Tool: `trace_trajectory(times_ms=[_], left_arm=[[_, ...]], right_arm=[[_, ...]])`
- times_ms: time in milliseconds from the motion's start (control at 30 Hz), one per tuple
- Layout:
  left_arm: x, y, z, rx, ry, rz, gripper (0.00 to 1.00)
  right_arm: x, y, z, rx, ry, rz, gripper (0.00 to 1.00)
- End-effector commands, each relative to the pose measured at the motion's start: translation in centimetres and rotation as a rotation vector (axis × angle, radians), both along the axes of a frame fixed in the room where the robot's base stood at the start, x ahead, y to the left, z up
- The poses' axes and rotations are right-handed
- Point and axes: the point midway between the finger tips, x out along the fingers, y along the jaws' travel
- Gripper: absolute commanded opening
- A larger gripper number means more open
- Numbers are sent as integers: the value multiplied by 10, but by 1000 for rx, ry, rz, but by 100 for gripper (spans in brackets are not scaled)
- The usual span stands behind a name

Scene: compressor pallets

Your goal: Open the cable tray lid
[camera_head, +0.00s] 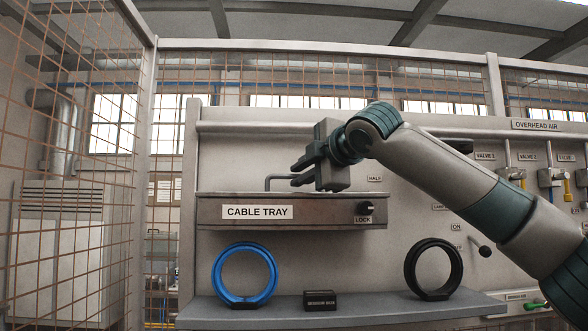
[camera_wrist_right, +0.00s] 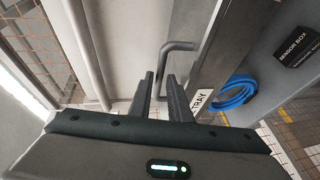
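The cable tray (camera_head: 330,212) is a grey-brown box on the wall panel with a white "CABLE TRAY" label. Its lid (camera_head: 230,194) lies flat and closed on top. A grey bent-rod handle (camera_head: 274,178) stands up from the lid; it also shows in the right wrist view (camera_wrist_right: 180,46). A black knob (camera_head: 366,208) marked LOCK sits at the tray's front right. My right gripper (camera_head: 299,173) is at the handle, just above the lid. Its fingers (camera_wrist_right: 160,92) are apart, with the handle's rod reaching between them; contact is unclear. My left gripper is not in view.
A shelf (camera_head: 380,308) below holds a blue cable ring (camera_head: 218,276), a black ring (camera_head: 410,268) and a small black sensor box (camera_head: 320,301). Valves (camera_head: 513,173) hang at the right. A mesh fence (camera_head: 75,130) stands at the left. The space above the lid's left part is clear.

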Motion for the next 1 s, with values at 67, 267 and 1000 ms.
trace_trajectory(times_ms=[67, 267, 1000], left_arm=[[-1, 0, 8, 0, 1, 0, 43], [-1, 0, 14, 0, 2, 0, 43], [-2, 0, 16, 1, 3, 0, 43]], right_arm=[[11, 5, 0, -1, 2, -1, 17], [26, 11, -4, 0, -1, 0, 17], [29, 12, -5, 0, 0, 0, 0]])
